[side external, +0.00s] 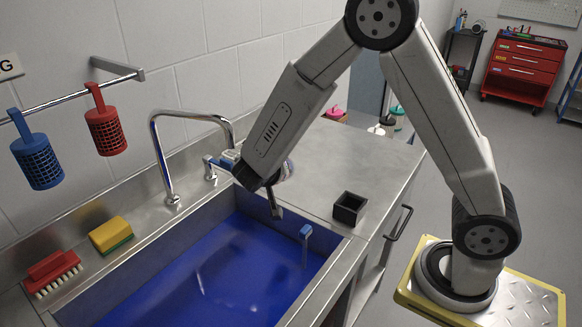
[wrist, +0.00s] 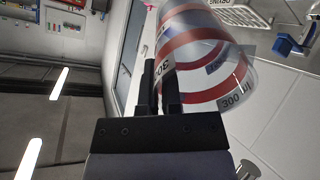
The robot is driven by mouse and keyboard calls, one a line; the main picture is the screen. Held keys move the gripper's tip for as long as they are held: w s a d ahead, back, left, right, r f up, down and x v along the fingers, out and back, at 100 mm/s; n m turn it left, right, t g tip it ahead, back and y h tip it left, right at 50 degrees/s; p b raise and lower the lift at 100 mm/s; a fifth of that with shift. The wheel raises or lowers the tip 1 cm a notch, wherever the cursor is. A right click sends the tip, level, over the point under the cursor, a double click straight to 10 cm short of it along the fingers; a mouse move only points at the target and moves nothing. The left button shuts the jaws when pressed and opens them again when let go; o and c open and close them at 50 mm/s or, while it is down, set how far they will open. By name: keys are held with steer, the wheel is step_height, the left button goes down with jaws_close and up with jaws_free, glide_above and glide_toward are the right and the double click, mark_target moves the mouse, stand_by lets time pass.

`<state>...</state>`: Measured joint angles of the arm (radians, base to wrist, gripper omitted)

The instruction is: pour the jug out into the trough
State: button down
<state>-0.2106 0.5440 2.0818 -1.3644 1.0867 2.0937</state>
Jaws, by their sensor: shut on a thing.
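The trough (side external: 318,283) is a steel sink set in the counter, with a deep blue inside. My gripper (side external: 275,208) is over its far right part, near the tap. In the wrist view my gripper (wrist: 161,88) is shut on the jug (wrist: 215,75), a clear vessel with red and white bands and a "300" mark. Which part of the jug the fingers hold is not clear. In the side external view my arm hides most of the jug. Its tilt and contents cannot be told.
A tall curved tap (side external: 160,150) stands at the trough's back edge. A small black open box (side external: 349,208) sits on the counter to the right. A blue-topped rod (side external: 305,232) stands in the trough. A yellow sponge (side external: 111,235) and red brush (side external: 53,273) lie on the left ledge.

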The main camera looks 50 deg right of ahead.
steer(key=shift+s+a+f+t+h, duration=0.1)
steer(key=shift+a+f+t+h, duration=0.25)
steer(key=shift+f+h, duration=0.45)
steer(key=shift+s+a+f+t+h, duration=0.2)
steer(key=shift+a+f+h, duration=0.25)
steer(key=shift+h, duration=0.55)
steer(key=shift+s+a+f+t+h, duration=0.1)
steer(key=shift+a+f+t+h, duration=0.2)
steer(key=shift+f+h, duration=0.5)
steer(key=shift+s+a+r+t+h, duration=0.15)
steer(key=shift+a+h, duration=0.25)
steer(key=shift+h, duration=0.4)
steer(key=shift+a+r+t+h, duration=0.2)
steer(key=shift+a+h, duration=0.2)
steer(key=shift+h, duration=0.4)
steer(key=shift+r, duration=0.1)
steer(key=y, duration=0.2)
steer(key=r+g+y, duration=0.1)
steer(key=y, duration=0.1)
steer(key=shift+r, duration=0.1)
steer(key=shift+y, duration=0.4)
steer(key=shift+r+g, duration=0.15)
steer(key=shift+g, duration=0.15)
steer(key=y, duration=0.2)
steer(key=r+g+y, duration=0.1)
steer(key=y, duration=0.1)
steer(key=shift+r+y, duration=0.15)
steer(key=shift+y, duration=0.15)
steer(key=shift+y, duration=0.3)
